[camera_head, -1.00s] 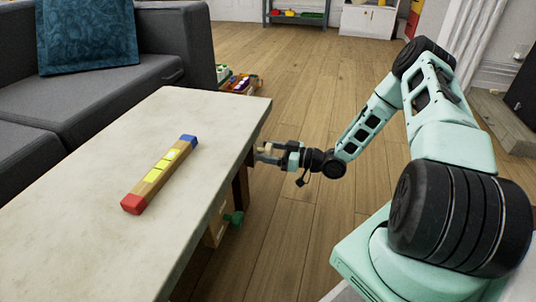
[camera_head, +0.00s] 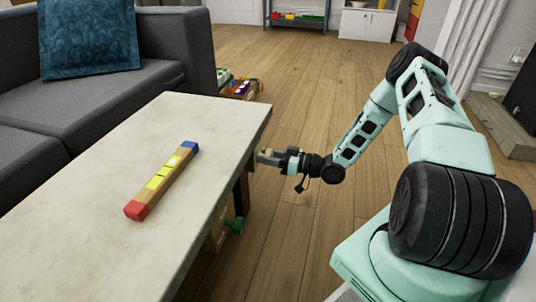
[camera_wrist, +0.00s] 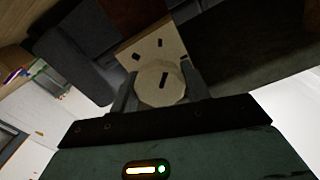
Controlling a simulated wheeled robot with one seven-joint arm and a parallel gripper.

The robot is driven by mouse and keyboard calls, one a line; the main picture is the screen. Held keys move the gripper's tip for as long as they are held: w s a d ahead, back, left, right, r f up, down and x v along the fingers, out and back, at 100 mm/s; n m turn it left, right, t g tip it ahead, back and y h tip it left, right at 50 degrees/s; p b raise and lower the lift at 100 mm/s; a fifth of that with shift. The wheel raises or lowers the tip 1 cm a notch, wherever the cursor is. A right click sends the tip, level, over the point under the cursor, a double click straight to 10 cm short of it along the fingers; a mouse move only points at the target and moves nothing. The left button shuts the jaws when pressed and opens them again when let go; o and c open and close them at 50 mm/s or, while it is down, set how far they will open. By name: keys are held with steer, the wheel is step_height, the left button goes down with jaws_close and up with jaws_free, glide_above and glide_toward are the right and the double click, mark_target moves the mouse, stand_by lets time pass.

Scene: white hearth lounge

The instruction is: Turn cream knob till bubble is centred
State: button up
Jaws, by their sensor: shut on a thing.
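The spirit level (camera_head: 158,186) is a wooden bar on the pale tabletop (camera_head: 95,215). It has a red near end, a blue far end and yellow windows. The bubble is too small to make out. My gripper (camera_head: 268,156) is at the table's right edge. In the wrist view my gripper (camera_wrist: 160,98) is shut on the cream knob (camera_wrist: 155,90), a many-sided disc with a dark mark, with a finger on either side. Behind the knob is a cream plate (camera_wrist: 145,52) with dark marks.
A green knob (camera_head: 236,225) sticks out below the table's right edge. A grey sofa (camera_head: 110,95) stands along the table's left side. Toys (camera_head: 240,88) lie beyond the table's far end. The wooden floor (camera_head: 330,75) is open to the right.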

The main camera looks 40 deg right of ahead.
steer(key=m+p, duration=0.4)
steer(key=m, duration=0.2)
steer(key=shift+r, duration=0.1)
steer(key=m+p, duration=0.2)
steer(key=m, duration=0.3)
steer(key=shift+m, duration=0.4)
steer(key=shift+d, duration=0.1)
steer(key=o, duration=1)
steer(key=p+v, duration=0.5)
steer(key=v, duration=1.2)
steer(key=shift+s, duration=0.25)
steer(key=shift+w+d, duration=0.1)
steer(key=shift+d, duration=0.05)
